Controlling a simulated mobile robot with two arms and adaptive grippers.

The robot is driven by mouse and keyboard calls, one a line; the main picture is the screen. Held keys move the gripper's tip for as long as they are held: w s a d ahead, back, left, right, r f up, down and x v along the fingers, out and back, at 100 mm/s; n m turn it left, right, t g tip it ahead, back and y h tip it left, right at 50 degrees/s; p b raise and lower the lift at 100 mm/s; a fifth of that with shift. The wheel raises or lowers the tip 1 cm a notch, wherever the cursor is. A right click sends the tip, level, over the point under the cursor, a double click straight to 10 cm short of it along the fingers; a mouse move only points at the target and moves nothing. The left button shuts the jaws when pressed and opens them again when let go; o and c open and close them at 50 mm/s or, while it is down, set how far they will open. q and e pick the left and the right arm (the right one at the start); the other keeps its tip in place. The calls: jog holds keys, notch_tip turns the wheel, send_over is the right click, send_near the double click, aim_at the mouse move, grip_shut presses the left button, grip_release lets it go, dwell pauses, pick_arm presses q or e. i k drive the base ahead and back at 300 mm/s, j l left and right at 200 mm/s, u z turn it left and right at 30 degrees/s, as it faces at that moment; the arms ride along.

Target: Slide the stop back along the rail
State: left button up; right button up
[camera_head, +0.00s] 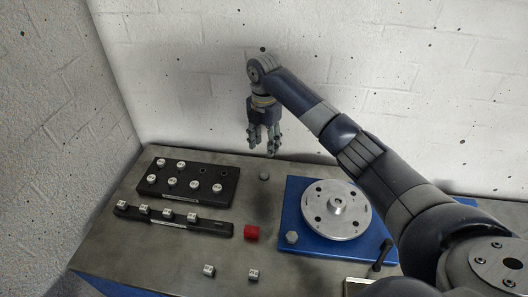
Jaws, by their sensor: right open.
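My right gripper (262,151) hangs fingers down near the back wall, open and empty, above the rear of the bench. A long low black bar (212,226) at the front left carries several small metal blocks and could be the rail. My left gripper is not in view.
A metal disc rotor (318,218) sits on a blue base (290,215) with a grey hex piece (292,237) at its corner. A black rack (150,187) holds several metal weights. Two loose weights (209,270) (253,274) lie at the front.

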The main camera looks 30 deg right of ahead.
aim_at(252, 232)
jog(key=k, duration=2)
